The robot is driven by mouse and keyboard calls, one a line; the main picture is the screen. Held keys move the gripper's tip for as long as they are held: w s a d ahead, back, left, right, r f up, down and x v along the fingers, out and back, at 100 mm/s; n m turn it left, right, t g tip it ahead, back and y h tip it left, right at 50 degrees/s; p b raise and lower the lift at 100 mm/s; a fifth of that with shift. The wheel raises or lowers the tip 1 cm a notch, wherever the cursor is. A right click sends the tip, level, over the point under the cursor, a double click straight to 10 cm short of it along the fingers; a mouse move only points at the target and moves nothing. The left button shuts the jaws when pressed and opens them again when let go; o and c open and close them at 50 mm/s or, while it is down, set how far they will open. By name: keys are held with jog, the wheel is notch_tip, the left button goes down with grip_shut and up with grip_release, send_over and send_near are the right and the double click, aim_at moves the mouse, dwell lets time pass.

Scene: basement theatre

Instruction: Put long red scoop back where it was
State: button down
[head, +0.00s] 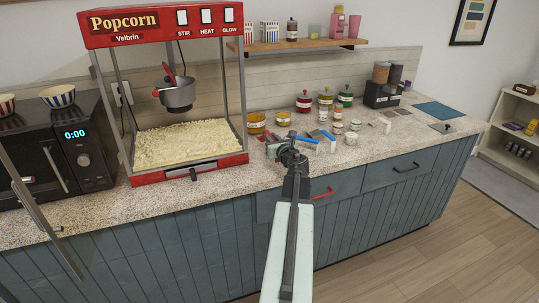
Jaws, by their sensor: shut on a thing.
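My gripper (287,151) is over the counter top, just right of the popcorn machine's front corner. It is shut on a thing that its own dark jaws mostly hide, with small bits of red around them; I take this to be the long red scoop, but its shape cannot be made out. Two blue-handled tools lie on the counter just beyond the gripper: one blue handle (307,140) points right and another blue piece (328,135) is beside it.
The red popcorn machine (190,172) stands left, with a dark microwave (45,150) beyond. A red bar (322,192) shows on the drawer front below. The right counter has a blue mat (440,111).

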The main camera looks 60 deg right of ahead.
notch_tip(320, 180, down, 4)
jog(key=b, duration=0.4)
jog(key=shift+r, duration=0.25)
jog(key=c, duration=1.8)
grip_release()
jog(key=shift+f, duration=0.2)
jog(key=o, duration=0.5)
jog(key=shift+r, duration=0.15)
